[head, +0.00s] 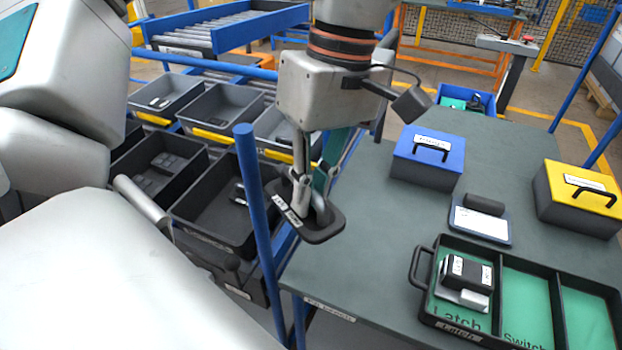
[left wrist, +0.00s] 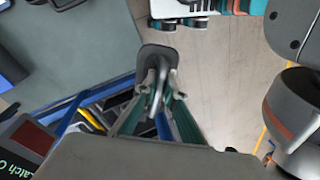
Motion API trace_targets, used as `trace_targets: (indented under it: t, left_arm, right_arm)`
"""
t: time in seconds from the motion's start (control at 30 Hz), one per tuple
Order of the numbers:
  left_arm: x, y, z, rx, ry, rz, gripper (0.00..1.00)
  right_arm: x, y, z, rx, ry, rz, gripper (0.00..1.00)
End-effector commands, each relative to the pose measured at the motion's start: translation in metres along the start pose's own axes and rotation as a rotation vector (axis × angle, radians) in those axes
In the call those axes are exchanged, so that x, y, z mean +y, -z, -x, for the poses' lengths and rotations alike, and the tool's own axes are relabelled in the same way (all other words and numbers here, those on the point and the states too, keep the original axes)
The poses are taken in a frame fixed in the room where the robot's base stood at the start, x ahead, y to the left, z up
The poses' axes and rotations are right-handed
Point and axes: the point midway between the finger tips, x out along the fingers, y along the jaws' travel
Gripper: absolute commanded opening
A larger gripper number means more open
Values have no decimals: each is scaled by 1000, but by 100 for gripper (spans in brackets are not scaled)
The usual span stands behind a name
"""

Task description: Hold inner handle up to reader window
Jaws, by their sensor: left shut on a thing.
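My left gripper (head: 311,192) is shut on the inner handle (head: 325,227), a dark rounded plate with a grip loop and a white label on its edge. It holds the handle in the air by the table's left edge. In the left wrist view the handle (left wrist: 158,60) sits between the fingertips (left wrist: 158,100), its plate beyond them. A flat pad with a pale window and a dark roll (head: 481,222) lies on the table to the right; it may be the reader, and the handle is well apart from it. My right gripper is not in view.
A black tray (head: 420,268) with green compartments stands at the table's front right, a latch part (head: 466,281) in its Latch compartment. A blue box (head: 428,160) and a yellow-lidded box (head: 580,197) stand behind. Dark bins (head: 215,215) and a blue post (head: 258,225) are left. The table's middle is clear.

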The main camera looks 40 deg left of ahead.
Motion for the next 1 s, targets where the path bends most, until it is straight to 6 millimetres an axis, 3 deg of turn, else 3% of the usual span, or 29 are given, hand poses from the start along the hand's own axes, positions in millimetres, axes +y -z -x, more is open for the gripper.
trace_targets:
  t: [0.23, 1.0]
  left_arm:
    - [14, 8, 4, -1, 0, 3, 0]
    - [95, 56, 19, 0, 0, 2, 0]
  right_arm:
    - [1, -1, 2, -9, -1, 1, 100]
    - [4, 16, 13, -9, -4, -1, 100]
